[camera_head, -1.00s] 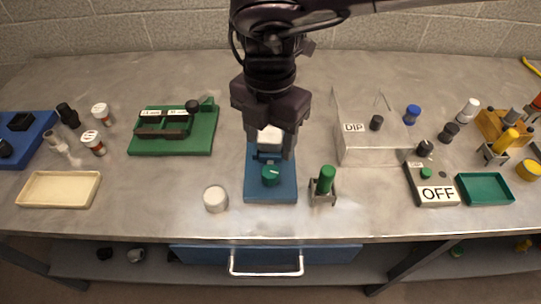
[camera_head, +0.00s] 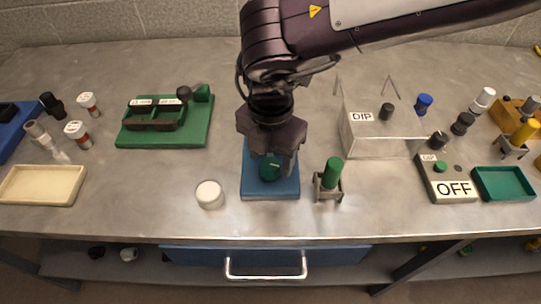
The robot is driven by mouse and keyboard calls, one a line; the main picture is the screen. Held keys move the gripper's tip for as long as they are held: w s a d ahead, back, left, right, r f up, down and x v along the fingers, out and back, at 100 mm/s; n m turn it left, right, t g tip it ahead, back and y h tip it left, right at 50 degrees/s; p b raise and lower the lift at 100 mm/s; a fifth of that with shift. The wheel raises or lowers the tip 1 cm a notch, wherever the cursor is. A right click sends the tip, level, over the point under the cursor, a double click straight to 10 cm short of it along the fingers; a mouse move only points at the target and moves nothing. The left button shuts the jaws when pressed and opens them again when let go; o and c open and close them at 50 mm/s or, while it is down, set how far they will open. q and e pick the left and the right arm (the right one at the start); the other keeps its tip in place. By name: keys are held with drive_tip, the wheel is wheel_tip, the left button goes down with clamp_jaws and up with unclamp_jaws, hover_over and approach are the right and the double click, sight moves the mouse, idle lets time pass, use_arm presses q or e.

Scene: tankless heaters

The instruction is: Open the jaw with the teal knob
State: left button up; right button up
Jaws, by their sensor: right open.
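The teal knob (camera_head: 270,167) stands on the blue base (camera_head: 270,187) of a small vise-like fixture in the middle of the table. My right gripper (camera_head: 269,160) comes down from above onto this fixture. Its fingers are open and sit around or just above the knob; contact cannot be told. The jaw and the white block behind the knob are hidden by the gripper. My left gripper is not in view.
A white round cap (camera_head: 209,195) lies left of the blue base. A green-handled tool in a metal holder (camera_head: 329,181) stands close on the right. A green fixture (camera_head: 166,121) is at left, a clear DIP box (camera_head: 378,143) at right.

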drive_tip(key=shift+s+f, duration=0.1)
drive_tip(key=shift+f, duration=0.35)
drive_tip(key=c, duration=1)
